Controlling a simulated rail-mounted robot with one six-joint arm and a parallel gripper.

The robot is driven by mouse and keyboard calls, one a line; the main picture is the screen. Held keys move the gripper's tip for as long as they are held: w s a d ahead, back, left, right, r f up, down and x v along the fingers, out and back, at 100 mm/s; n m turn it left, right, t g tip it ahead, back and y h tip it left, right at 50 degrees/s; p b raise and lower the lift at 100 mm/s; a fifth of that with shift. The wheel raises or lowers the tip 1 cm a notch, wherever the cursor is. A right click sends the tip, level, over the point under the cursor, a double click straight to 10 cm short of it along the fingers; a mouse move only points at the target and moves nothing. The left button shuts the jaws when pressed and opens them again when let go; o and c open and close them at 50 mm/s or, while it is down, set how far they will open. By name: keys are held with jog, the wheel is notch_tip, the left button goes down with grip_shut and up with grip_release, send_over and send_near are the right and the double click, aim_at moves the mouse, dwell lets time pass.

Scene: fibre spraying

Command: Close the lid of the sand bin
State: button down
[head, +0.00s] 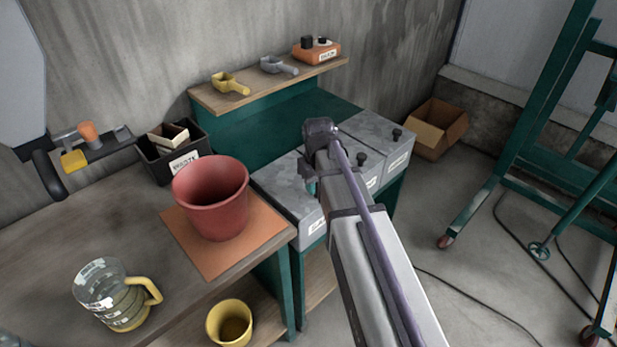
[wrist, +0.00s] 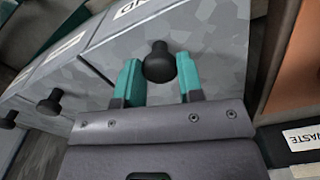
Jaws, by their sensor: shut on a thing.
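The sand bin (head: 287,205) is the leftmost of the grey metal bins in the head view; its front label is mostly hidden by my arm. In the wrist view its label (wrist: 130,8) shows only partly, ending in "ND". Its grey lid (wrist: 215,45) carries a round black knob (wrist: 159,60). My gripper (wrist: 158,75) has its teal fingers on either side of this knob and is shut on it. In the head view my gripper (head: 311,186) is mostly hidden behind my wrist. The lid looks down over the bin, but whether it is fully seated I cannot tell.
Other lidded bins (head: 393,150) with black knobs stand to the right. The black waste box (head: 160,172) and a red bucket (head: 208,200) on an orange mat stand left. A wooden shelf (head: 262,90) with scoops is behind.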

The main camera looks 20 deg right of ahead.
jog(key=shift+s, duration=0.25)
jog(key=c, duration=1)
grip_release()
jog(key=shift+s+d, duration=0.1)
jog(key=shift+d, duration=0.05)
jog(key=shift+o, duration=1.2)
notch_tip(320, 180, up, 11)
jog(key=p, duration=1)
jog(key=shift+p, duration=0.4)
jog(key=shift+f, duration=0.1)
